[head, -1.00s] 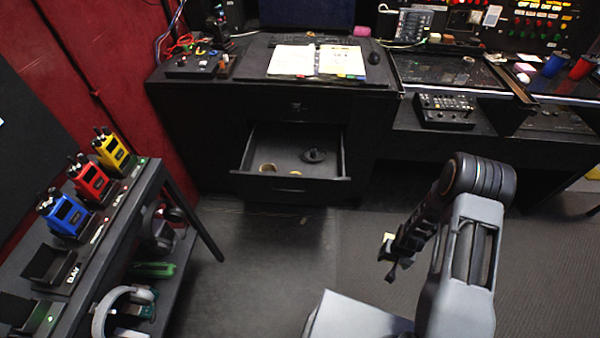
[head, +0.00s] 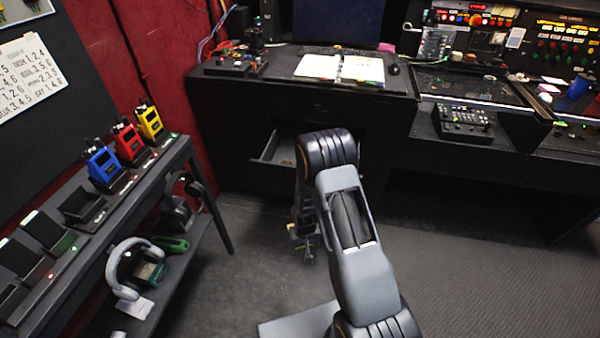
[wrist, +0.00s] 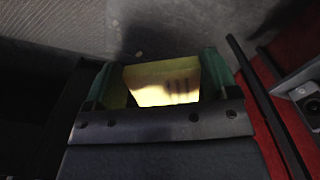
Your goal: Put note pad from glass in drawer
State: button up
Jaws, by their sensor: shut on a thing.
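My gripper (wrist: 160,78) is shut on a yellow note pad (wrist: 163,84), which sits between the two greenish fingers in the wrist view. In the head view my gripper (head: 304,244) hangs low over the floor, in front of the desk and below the open drawer. The pad is hard to make out there. The black drawer (head: 264,158) is pulled out under the desk. My arm hides its right part and most of its inside. The dark glass top (head: 470,86) is on the right-hand console.
An open binder (head: 340,68) lies on the desk (head: 300,92). A rack (head: 195,150) with blue, red and yellow radios stands at the left, with headphones (head: 125,268) on its lower shelf. The floor (head: 450,265) at the right is clear.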

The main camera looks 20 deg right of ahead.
jog(key=w+f+b, duration=0.1)
jog(key=b, duration=0.2)
jog(key=w+f+b, duration=0.1)
jog(key=b, duration=0.2)
jog(key=shift+w+a+f, duration=0.1)
jog(key=shift+w+f, duration=0.1)
jog(key=shift+w, duration=0.05)
jog(key=w+r+b, duration=0.1)
jog(key=b, duration=0.8)
jog(key=shift+r, duration=0.15)
jog(key=shift+r+b, duration=0.1)
jog(key=shift+b, duration=1.15)
